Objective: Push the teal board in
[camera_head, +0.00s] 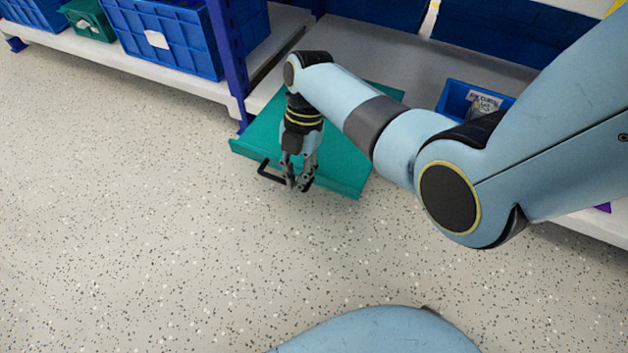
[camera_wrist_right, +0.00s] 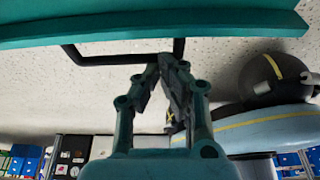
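The teal board (camera_head: 335,158) sticks out from the lower shelf over the floor, with a black handle (camera_head: 268,174) on its front edge. In the right wrist view, the board's edge (camera_wrist_right: 150,28) runs across the top and the handle (camera_wrist_right: 110,60) hangs below it. My right gripper (camera_head: 298,184) points down at the handle, in front of the board's edge. In the right wrist view, the right gripper's fingers (camera_wrist_right: 168,64) come together at the handle's right part and appear shut on it. My left gripper is in neither view.
A white shelf (camera_head: 405,70) lies behind the board, with a blue upright post (camera_head: 230,60) at its left. A small blue bin (camera_head: 455,98) stands on the shelf at right. The speckled floor (camera_head: 150,240) in front is clear.

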